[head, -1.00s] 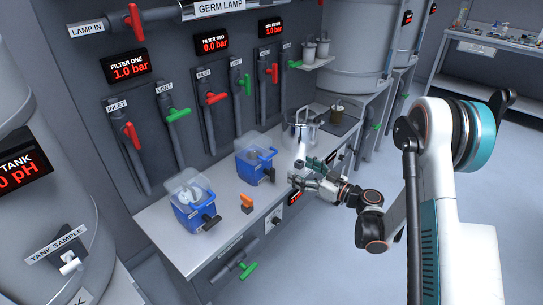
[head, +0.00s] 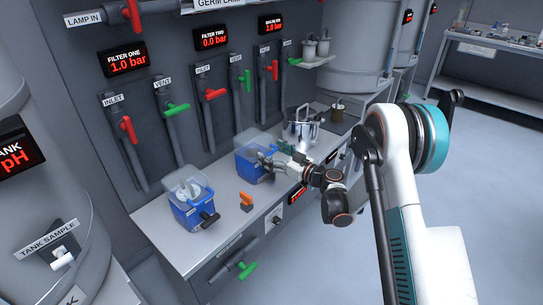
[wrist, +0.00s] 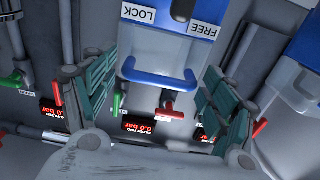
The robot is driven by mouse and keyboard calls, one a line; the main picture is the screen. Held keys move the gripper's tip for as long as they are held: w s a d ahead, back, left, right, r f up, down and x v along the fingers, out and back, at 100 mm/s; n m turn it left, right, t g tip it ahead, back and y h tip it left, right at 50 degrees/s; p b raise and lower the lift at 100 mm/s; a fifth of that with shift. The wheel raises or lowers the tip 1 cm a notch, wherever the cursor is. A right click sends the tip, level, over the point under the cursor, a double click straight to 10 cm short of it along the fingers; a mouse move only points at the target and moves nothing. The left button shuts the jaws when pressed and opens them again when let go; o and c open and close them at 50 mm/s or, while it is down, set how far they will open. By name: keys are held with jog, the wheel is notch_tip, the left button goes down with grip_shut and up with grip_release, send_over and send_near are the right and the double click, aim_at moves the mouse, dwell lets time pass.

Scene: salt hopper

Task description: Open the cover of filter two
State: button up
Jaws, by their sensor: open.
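The filter two box (head: 252,163) is a blue container with a clear cover, under the display reading 0.0 bar. The cover looks closed. My gripper (head: 268,160) is at its right front side and hides part of it. In the wrist view the picture is upside down. The box's blue handle (wrist: 160,76) shows between the two spread teal fingers of my gripper (wrist: 155,100), with no visible contact. Above it are a dark knob (wrist: 183,9) and a white label reading LOCK and FREE (wrist: 168,18).
The filter one box (head: 186,200), blue with a dark knob, stands to the left on the counter (head: 165,232). An orange item (head: 246,201) lies between the boxes near the front. A metal pot (head: 301,127) stands behind right. Red and green valves line the wall.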

jog(key=shift+w+a, duration=0.2)
